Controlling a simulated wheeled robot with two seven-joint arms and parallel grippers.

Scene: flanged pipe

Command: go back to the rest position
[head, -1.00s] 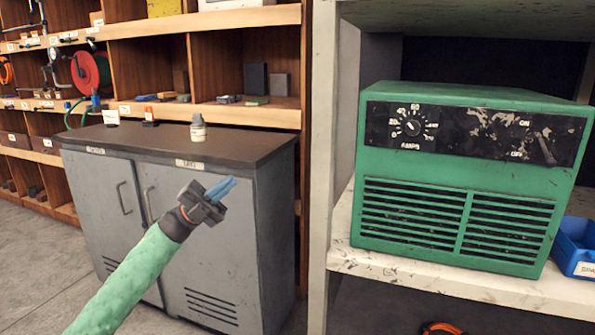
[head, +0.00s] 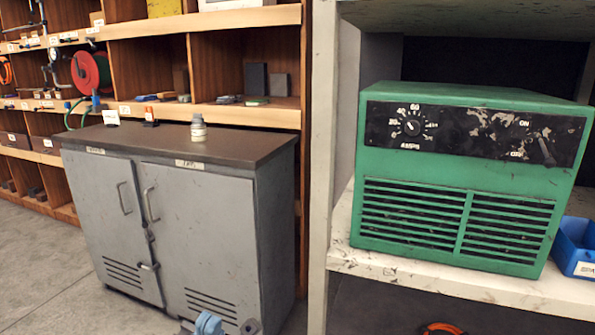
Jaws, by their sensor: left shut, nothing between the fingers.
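My left gripper (head: 208,324) shows only in part at the bottom edge of the head view, in front of the lower right door of the grey cabinet (head: 215,230). Its blue fingertips are together with nothing held between them. The rest of the left arm is below the picture. My right gripper is not in view. No flanged pipe can be made out.
A green welder-like power unit (head: 460,180) sits on a pale shelf (head: 440,283) at right, beside a blue bin (head: 575,245). A small bottle (head: 198,128) stands on the cabinet. Wooden shelving (head: 150,60) stands behind. Grey floor (head: 40,265) is clear at left.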

